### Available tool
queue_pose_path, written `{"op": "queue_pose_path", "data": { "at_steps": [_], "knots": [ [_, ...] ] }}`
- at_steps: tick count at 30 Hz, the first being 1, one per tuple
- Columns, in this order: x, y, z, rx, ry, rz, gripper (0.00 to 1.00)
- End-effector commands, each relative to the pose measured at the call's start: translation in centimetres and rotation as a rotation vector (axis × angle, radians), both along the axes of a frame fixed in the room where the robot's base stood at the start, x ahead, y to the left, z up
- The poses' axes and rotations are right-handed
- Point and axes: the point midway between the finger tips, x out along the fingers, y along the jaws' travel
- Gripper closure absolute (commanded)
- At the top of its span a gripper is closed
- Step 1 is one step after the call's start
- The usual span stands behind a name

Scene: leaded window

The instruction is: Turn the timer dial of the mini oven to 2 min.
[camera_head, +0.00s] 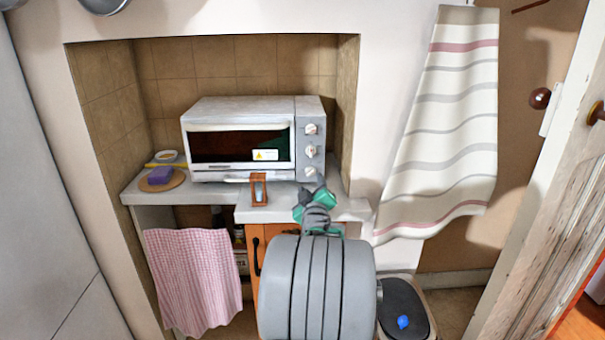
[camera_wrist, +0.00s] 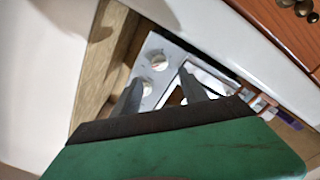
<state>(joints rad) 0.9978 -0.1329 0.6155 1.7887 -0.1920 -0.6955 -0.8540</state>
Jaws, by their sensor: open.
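The mini oven (camera_head: 252,105) is a white box with a dark glass door, standing on the counter in the tiled alcove. Its right-hand panel carries a column of three round light dials: top (camera_head: 311,129), middle (camera_head: 311,150) and bottom (camera_head: 310,171). Their markings are too small to read, so I cannot tell which is the timer or its setting. My green and grey gripper (camera_head: 318,186) is just below and in front of the panel. In the wrist view, the panel looks turned over; my open fingers (camera_wrist: 160,90) point towards it, with two dials (camera_wrist: 158,60) visible. The gripper appears empty.
A wooden-framed sand timer (camera_head: 258,188) stands at the counter's front edge, left of my gripper. A purple sponge (camera_head: 160,175) lies on a round board at the left.

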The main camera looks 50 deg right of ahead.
Motion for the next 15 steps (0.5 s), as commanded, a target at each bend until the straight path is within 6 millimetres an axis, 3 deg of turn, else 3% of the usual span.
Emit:
{"op": "queue_pose_path", "data": {
  "at_steps": [9, 15],
  "knots": [
    [3.7, -4.4, -0.1, 0.003, 0.002, -0.001, 0.49],
    [4.7, -5.3, -0.1, 0.004, 0.001, 0.001, 0.49]
  ]
}}
